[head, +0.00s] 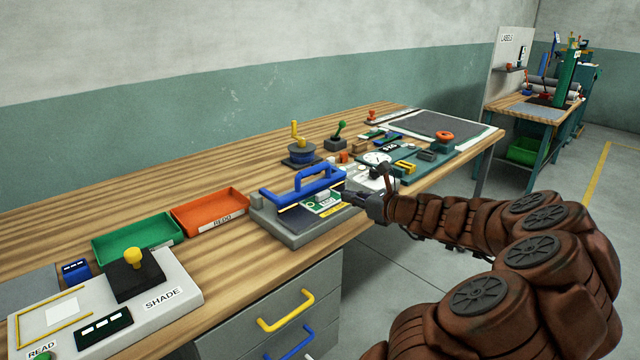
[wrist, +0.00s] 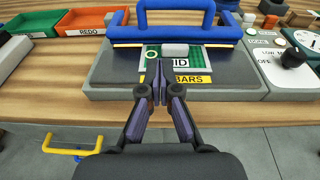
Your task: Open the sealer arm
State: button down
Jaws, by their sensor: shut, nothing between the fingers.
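The sealer (head: 290,222) is a grey base on the wooden bench, and its blue arm (head: 303,187) with a raised handle lies low across it. In the wrist view the blue sealer arm (wrist: 178,34) spans the back of the dark plate (wrist: 110,68). A green and white card (wrist: 175,57) lies on the plate in front of the arm, with a pale block on it. My gripper (wrist: 157,68) is shut and empty, its fingertips over the card and short of the blue arm. It also shows in the head view (head: 350,197) at the sealer's right side.
Left of the sealer are an orange REDO tray (head: 210,210) and a green tray (head: 138,238). A white device with a dial (head: 376,160) stands to its right. Drawers with yellow (head: 286,312) and blue handles are below the bench edge. Open floor lies in front.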

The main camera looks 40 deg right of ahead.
jog(key=d, duration=0.1)
send_near(305, 176)
jog(key=shift+m, duration=0.3)
jog(key=w+d+f, duration=0.1)
jog(key=w+f, duration=0.1)
jog(key=f, duration=0.1)
jog(key=w+d+f, duration=0.1)
jog(key=f, duration=0.1)
jog(key=shift+w+d, duration=0.25)
jog(key=shift+d, duration=0.1)
jog(key=shift+w+r+p, duration=0.5)
jog(key=shift+w+r, duration=0.2)
jog(key=shift+w, duration=0.25)
jog(key=shift+w+r, duration=0.45)
jog(key=shift+w, duration=0.2)
jog(key=shift+d+r+h+p, duration=0.1)
jog(key=shift+h+p, duration=0.2)
